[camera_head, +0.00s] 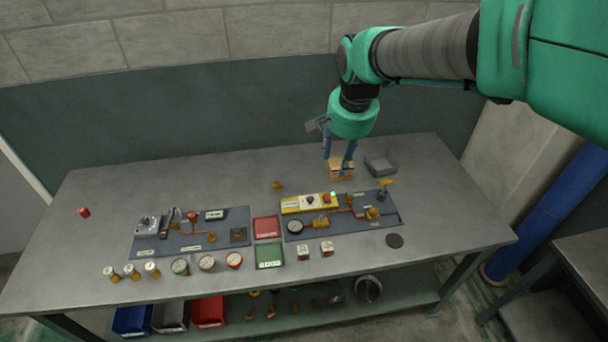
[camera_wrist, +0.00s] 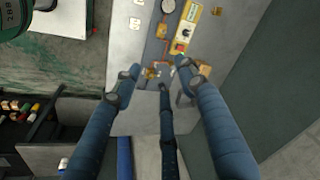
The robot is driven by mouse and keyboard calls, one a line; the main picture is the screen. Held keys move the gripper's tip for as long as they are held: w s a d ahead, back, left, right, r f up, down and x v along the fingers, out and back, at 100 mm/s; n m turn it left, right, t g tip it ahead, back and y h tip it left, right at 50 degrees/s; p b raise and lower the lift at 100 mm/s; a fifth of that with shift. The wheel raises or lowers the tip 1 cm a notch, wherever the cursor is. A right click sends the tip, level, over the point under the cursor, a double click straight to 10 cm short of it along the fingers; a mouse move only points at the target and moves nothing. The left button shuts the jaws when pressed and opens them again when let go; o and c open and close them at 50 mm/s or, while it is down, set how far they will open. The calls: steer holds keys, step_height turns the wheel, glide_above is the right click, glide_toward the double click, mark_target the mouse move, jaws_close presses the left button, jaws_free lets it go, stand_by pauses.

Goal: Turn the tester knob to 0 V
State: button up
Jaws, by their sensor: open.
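The tester is a yellow box (camera_head: 292,206) on the right grey panel of the workbench. Its dark knob (camera_head: 310,200) sits on a pale face, with a red part and a lit green lamp to its right. The knob's exact setting is too small to read. The yellow tester also shows at the top of the wrist view (camera_wrist: 190,22). My gripper (camera_head: 340,163) is open and empty, above the back of the bench, behind and to the right of the tester. In the wrist view my blue fingers (camera_wrist: 160,72) are spread below the tester, apart from the knob.
A wooden-coloured box (camera_head: 341,172) stands under my fingers, and a grey tray (camera_head: 380,164) is beside it. The right panel (camera_head: 386,222) carries a gauge and copper pipe. Red (camera_head: 266,227) and green (camera_head: 269,256) trays lie left of it. The back left bench is mostly clear.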

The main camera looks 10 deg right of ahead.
steer(key=w+a+f+m+g, duration=0.1)
steer(key=w+f+m, duration=0.2)
steer(key=w+f, duration=0.6)
steer(key=m+g+p, duration=0.1)
steer(key=m+g, duration=0.1)
steer(key=m, duration=0.1)
glide_above(310, 198)
step_height(310, 198, down, 14)
steer(key=shift+r, duration=0.25)
steer(key=shift+f, duration=0.15)
step_height(310, 198, down, 14)
steer(key=shift+r+b, duration=0.25)
steer(key=shift+b, duration=0.3)
jaws_close()
